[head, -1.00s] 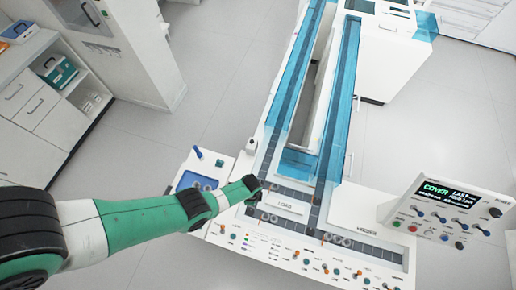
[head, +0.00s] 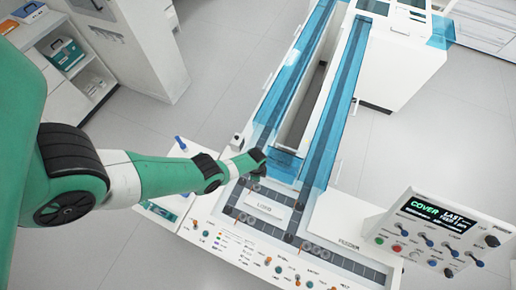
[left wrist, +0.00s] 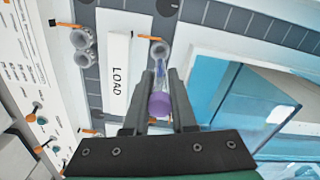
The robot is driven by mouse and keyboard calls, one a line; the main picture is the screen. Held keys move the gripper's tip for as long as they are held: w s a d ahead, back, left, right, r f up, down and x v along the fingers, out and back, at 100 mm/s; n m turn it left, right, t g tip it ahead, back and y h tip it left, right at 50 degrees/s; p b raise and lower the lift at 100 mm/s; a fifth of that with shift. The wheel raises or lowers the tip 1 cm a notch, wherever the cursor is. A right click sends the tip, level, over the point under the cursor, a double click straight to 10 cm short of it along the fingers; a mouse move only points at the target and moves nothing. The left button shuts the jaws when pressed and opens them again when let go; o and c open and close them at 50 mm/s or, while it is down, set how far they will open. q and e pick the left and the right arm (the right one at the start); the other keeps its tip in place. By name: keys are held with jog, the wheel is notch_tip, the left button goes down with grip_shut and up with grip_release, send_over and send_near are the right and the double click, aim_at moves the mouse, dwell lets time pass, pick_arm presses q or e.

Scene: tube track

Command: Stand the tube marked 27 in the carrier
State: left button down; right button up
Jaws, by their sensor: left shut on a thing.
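A tube with a purple cap (left wrist: 159,103) is between the two dark fingers of my left gripper (left wrist: 161,115) in the left wrist view. The gripper is shut on it. The tube's clear lower part points at a round grey carrier (left wrist: 159,49) on the dark track; I cannot tell whether its end is inside. No number can be read on the tube. In the head view my left gripper (head: 256,160) is over the track's left lane near the LOAD plate (head: 264,205), and the tube is hidden there. My right gripper is not in view.
More grey carriers (left wrist: 83,46) stand on the track left of the LOAD plate. Blue clear covers (head: 340,110) enclose the long lanes. A control box (head: 430,230) with a lit screen stands at the right. Knobs and switches (head: 268,260) line the front panel.

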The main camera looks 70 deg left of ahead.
pick_arm(q)
jog(key=shift+f+b, duration=2.1)
jog(key=shift+f, duration=0.15)
jog(key=shift+w+f+b, duration=0.1)
jog(key=shift+f+b, duration=0.4)
jog(key=shift+f+b, duration=0.45)
jog(key=shift+f, duration=0.05)
jog(key=shift+f, duration=0.15)
jog(key=shift+f+b, duration=0.35)
jog(key=shift+b, duration=0.15)
jog(key=c, duration=0.7)
grip_release()
jog(key=shift+o, duration=0.2)
jog(key=shift+r, duration=0.1)
